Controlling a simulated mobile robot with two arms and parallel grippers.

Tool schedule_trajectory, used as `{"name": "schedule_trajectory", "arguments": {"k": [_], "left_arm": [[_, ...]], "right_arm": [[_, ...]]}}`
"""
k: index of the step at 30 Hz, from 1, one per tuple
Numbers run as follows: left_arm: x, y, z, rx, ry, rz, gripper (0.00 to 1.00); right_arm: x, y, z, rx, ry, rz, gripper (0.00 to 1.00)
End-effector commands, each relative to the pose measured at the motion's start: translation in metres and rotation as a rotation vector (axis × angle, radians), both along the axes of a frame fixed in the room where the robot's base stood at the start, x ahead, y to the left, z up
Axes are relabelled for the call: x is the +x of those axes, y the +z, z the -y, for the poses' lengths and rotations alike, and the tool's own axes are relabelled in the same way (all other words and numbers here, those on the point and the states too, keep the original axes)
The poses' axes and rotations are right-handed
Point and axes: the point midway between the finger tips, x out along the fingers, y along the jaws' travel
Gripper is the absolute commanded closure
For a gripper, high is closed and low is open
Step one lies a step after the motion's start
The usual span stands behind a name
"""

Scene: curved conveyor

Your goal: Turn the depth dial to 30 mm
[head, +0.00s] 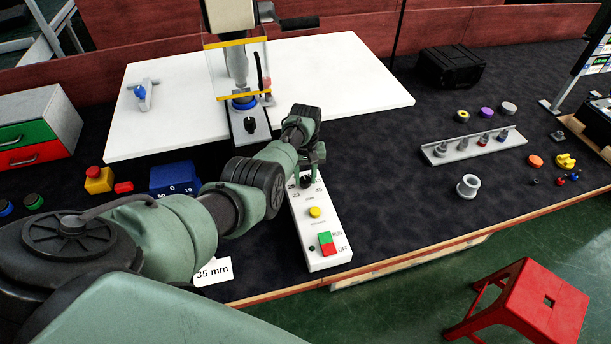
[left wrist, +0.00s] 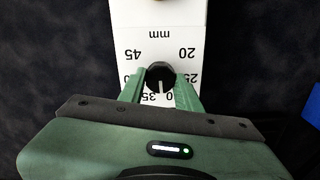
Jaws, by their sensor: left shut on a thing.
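The depth dial is a black knob (left wrist: 160,72) with a white pointer line, on a white control panel (head: 331,220) marked in mm. In the left wrist view, the pointer points down toward the gap between 35 and a partly hidden number to its right. The marks 45, 20 and part of 25 also show. My left gripper (left wrist: 160,88) is shut on the dial, with one green finger on each side. In the head view, my left gripper (head: 307,174) is at the panel's far end and mostly hides the dial. My right gripper is not in view.
The panel also has a yellow button (head: 315,212) and a green and red RUN/OFF switch (head: 327,243). A "35 mm" card (head: 213,271) lies left of it. A drill press stands behind on a white table (head: 345,75).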

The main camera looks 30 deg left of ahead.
Motion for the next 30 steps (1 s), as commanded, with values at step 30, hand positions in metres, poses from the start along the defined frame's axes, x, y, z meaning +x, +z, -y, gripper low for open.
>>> {"name": "schedule_trajectory", "arguments": {"k": [30], "left_arm": [[0.0005,0.0011,-0.0015,0.002,0.369,0.004,1.0]], "right_arm": [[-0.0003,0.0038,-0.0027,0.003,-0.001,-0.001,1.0]]}}
